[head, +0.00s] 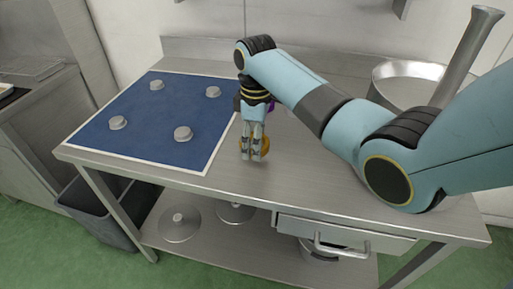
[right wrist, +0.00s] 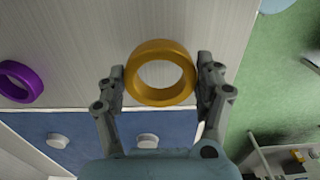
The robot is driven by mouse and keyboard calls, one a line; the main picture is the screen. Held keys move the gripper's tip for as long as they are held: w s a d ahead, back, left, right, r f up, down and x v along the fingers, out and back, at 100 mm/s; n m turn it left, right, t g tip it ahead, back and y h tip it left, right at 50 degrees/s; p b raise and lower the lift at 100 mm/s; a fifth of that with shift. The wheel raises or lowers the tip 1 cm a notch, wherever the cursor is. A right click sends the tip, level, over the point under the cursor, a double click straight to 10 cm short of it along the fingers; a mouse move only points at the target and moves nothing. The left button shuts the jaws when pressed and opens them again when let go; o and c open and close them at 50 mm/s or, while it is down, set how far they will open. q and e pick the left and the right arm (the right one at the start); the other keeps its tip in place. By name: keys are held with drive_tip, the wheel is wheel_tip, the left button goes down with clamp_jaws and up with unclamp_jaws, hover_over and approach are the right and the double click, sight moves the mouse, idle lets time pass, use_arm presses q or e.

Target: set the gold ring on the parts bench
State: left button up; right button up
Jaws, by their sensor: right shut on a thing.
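The gold ring (right wrist: 160,99) is between the two fingers of my right gripper (right wrist: 161,66) in the right wrist view, and the gripper is shut on it. In the head view, my right gripper (head: 252,152) points down over the steel bench (head: 290,165), just right of the blue mat. There the gold ring (head: 266,146) is partly hidden behind the fingers. I cannot tell whether the ring touches the bench top. My left gripper is not in view.
A purple ring (right wrist: 22,82) lies on the bench, mostly hidden behind my gripper in the head view. The blue mat (head: 150,130) carries several grey knobs. A round metal pan (head: 388,70) stands at the back right. Bare bench top lies in front of my gripper.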

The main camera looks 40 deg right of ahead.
drive_tip(key=shift+f, duration=1.95)
drive_tip(key=o, duration=1.3)
drive_tip(key=shift+f, duration=0.1)
wheel_tip(320, 180, up, 12)
drive_tip(key=shift+r, duration=0.15)
